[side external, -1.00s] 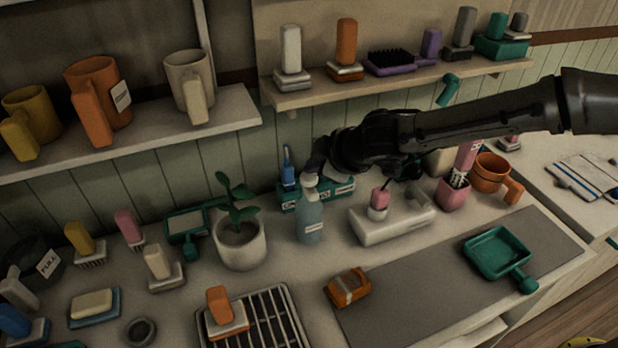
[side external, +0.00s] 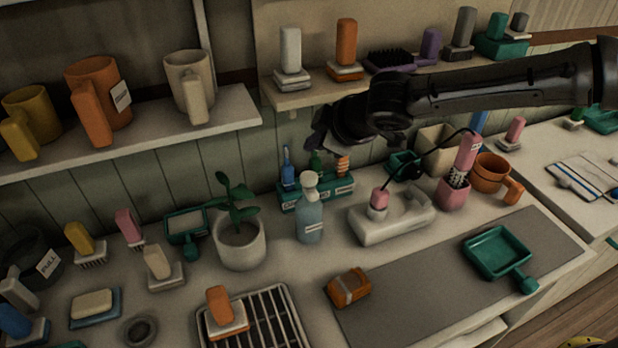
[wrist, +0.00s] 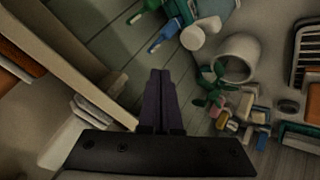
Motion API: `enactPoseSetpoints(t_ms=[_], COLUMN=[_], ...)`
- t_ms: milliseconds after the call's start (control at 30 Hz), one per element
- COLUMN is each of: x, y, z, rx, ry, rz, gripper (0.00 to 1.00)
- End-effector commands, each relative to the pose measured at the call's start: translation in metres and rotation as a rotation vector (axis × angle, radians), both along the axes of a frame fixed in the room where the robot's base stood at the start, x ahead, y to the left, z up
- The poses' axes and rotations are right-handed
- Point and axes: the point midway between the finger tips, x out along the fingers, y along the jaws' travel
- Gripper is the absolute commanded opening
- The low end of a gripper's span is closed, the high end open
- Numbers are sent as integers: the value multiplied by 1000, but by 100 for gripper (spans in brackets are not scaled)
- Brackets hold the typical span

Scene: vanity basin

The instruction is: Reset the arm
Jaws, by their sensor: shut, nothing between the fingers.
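My gripper (side external: 318,145) is at the end of the dark arm reaching in from the right in the side external view. It hangs above the counter's back row, just under the right shelf, over the spray bottle (side external: 310,215) and the teal holder (side external: 330,190). In the wrist view my gripper (wrist: 160,75) shows its two dark fingers together with nothing between them. It touches no object that I can see.
The right shelf (side external: 283,98) with upright brushes is close to my arm. Mugs stand on the left shelf (side external: 232,98). A potted plant (side external: 240,245), white dispenser (side external: 385,230) and pink cup (side external: 452,196) stand below. The grey mat (side external: 420,300) has bare room.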

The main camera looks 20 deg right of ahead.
Motion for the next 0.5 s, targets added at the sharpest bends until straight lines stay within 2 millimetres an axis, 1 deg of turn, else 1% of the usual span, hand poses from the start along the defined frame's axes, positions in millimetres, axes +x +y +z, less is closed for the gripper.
enactPoseSetpoints(t_ms=[400,467,500], x=[0,-1,-2], y=[0,-3,-8], z=[0,2,4], rx=[0,2,5], ry=[0,1,3], rz=[0,-7,-16], gripper=[0,0,0])
